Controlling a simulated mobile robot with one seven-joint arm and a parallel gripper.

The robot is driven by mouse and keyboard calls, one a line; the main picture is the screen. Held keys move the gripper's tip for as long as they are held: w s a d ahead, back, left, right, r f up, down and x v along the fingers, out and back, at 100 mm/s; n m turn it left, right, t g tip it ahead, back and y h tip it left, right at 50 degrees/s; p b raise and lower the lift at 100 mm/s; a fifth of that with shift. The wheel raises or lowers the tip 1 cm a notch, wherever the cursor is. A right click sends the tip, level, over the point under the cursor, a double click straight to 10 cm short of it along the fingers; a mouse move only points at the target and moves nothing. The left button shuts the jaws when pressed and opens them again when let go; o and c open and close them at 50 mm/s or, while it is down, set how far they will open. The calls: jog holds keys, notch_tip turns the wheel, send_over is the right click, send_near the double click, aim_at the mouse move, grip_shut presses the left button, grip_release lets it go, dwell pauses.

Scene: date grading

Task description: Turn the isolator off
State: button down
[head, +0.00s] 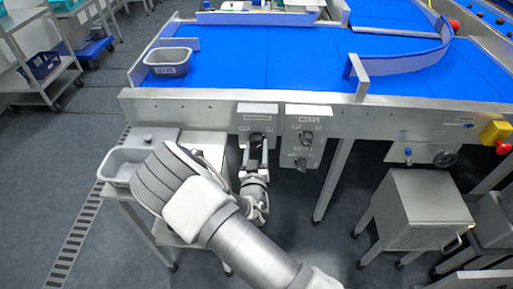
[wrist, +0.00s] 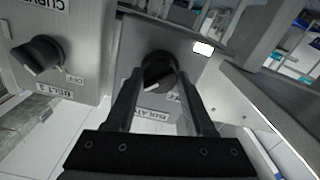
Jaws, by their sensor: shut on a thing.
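The isolator is a grey box (head: 258,110) on the front rail of the blue-belted table in the head view. In the wrist view its plate (wrist: 138,43) carries a black rotary knob (wrist: 158,68), with upside-down ISOLATOR and OFF labels below it. A pale pointer mark on the knob faces down and slightly left in that picture, with the OFF label to its right. My gripper (wrist: 158,76) is shut on the knob, one dark finger on each side. In the head view my gripper (head: 256,146) covers the knob.
A second control box (head: 308,122) with two black knobs stands close on the right; one knob (wrist: 38,54) shows in the wrist view. A grey tub (head: 168,61) is on the belt. Another tub (head: 122,165) stands on a side table at left. A steel cabinet (head: 420,209) stands at right.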

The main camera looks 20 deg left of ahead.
jog(key=shift+n, duration=0.3)
jog(key=n+b, duration=0.1)
jog(key=n, duration=0.2)
jog(key=shift+f+n+b, duration=0.15)
jog(key=shift+n+b, duration=0.2)
jog(key=shift+n, duration=0.05)
jog(key=n+b, duration=0.1)
jog(key=n, duration=0.3)
jog(key=shift+n, duration=0.3)
jog(key=n, duration=0.4)
jog(key=shift+n+b, duration=0.4)
jog(key=shift+n, duration=1.9)
jog(key=shift+d, duration=0.1)
jog(key=shift+c, duration=1.3)
grip_release()
